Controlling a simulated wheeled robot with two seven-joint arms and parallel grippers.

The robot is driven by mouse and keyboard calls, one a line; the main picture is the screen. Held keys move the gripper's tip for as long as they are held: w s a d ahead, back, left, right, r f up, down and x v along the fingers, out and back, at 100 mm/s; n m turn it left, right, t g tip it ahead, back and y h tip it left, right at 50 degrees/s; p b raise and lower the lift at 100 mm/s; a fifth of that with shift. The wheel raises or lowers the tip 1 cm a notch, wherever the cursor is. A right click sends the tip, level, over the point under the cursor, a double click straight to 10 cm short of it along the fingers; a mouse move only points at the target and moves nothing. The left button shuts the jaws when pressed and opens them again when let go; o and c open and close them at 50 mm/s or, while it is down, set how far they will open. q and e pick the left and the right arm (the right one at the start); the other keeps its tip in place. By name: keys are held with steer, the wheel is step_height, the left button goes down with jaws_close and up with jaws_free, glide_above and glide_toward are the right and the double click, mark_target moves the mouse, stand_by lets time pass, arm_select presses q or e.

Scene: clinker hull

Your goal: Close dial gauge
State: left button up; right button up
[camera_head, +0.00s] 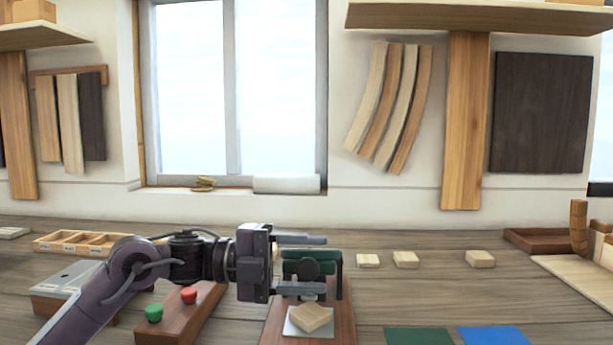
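The dial gauge (297,258) looks like a dark green housing with a round black part at its front, standing on a brown wooden base (345,320). A pale wood block (311,317) lies tilted on a light square plate (294,328) at the front of that base. My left gripper (318,266) reaches in from the left, its fingers apart, one above the other. In the picture the round black part lies between the fingers. I cannot tell whether they touch it. My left gripper covers part of the gauge's left side and lower part. My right gripper is out of view.
A board with a green button (153,313) and a red button (189,295) lies under my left arm. Small wood blocks (405,259) lie to the right. Green (418,336) and blue (493,336) mats lie at the front. A compartment tray (70,242) stands at left.

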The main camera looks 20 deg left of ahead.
arm_select(q)
step_height(320, 180, up, 13)
steer(key=p, duration=0.2)
steer(key=shift+r+p, duration=0.2)
steer(key=shift+p, duration=0.2)
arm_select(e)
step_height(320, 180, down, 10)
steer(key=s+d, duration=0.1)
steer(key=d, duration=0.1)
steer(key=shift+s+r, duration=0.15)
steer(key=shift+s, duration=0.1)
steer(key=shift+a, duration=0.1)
